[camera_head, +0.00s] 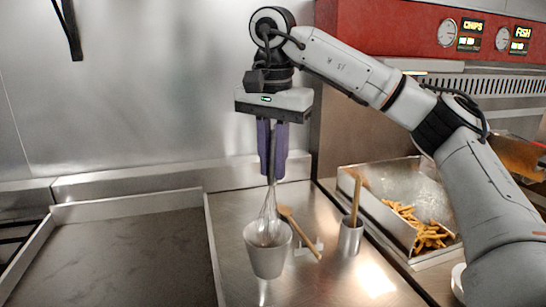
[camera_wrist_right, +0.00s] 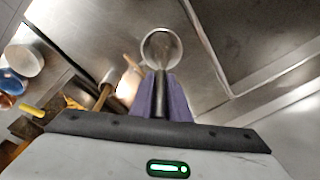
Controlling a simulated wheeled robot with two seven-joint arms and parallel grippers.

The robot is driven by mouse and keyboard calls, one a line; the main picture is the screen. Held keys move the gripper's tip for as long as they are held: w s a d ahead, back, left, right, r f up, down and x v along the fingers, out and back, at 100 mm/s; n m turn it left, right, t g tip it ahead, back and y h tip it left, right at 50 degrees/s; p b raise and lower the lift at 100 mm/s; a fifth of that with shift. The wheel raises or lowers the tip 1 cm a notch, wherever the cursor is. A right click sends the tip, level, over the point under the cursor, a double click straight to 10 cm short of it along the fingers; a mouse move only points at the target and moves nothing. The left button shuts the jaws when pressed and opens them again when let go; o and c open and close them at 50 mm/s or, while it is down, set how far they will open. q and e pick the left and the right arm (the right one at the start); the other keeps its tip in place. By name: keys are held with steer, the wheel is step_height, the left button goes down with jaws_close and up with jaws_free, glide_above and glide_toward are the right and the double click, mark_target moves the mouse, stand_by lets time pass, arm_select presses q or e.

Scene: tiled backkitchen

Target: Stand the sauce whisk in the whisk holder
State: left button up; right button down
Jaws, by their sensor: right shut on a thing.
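The sauce whisk (camera_head: 268,213) hangs upright from my right gripper (camera_head: 272,172), whose purple fingers are shut on its handle. Its wire end is at the mouth of a light grey tapered cup, the whisk holder (camera_head: 267,263), and appears to dip inside the rim. In the right wrist view the whisk (camera_wrist_right: 161,62) also overlaps the round mouth of the holder (camera_wrist_right: 146,40). Whether the wires touch the holder's bottom is hidden. The holder stands upright on the steel counter. My left gripper is not in view.
A wooden utensil (camera_head: 302,236) lies just right of the holder. A small steel pot (camera_head: 350,239) with a wooden handle stands further right, beside a steel bin (camera_head: 376,215) of chips (camera_head: 428,236). A dark flat griddle-like surface (camera_head: 120,255) lies left.

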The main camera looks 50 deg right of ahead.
mark_target(273, 181)
steer(key=shift+f+b, duration=1.1)
steer(key=shift+f, duration=1.1)
steer(key=c, duration=1.6)
jaws_free()
steer(key=r+p, duration=0.1)
steer(key=r, duration=0.2)
steer(key=r+p, duration=0.2)
steer(key=r, duration=0.2)
steer(key=s+a+r+p, duration=0.1)
steer(key=r, duration=0.2)
steer(key=shift+r+p, duration=0.15)
steer(key=shift+p, duration=0.2)
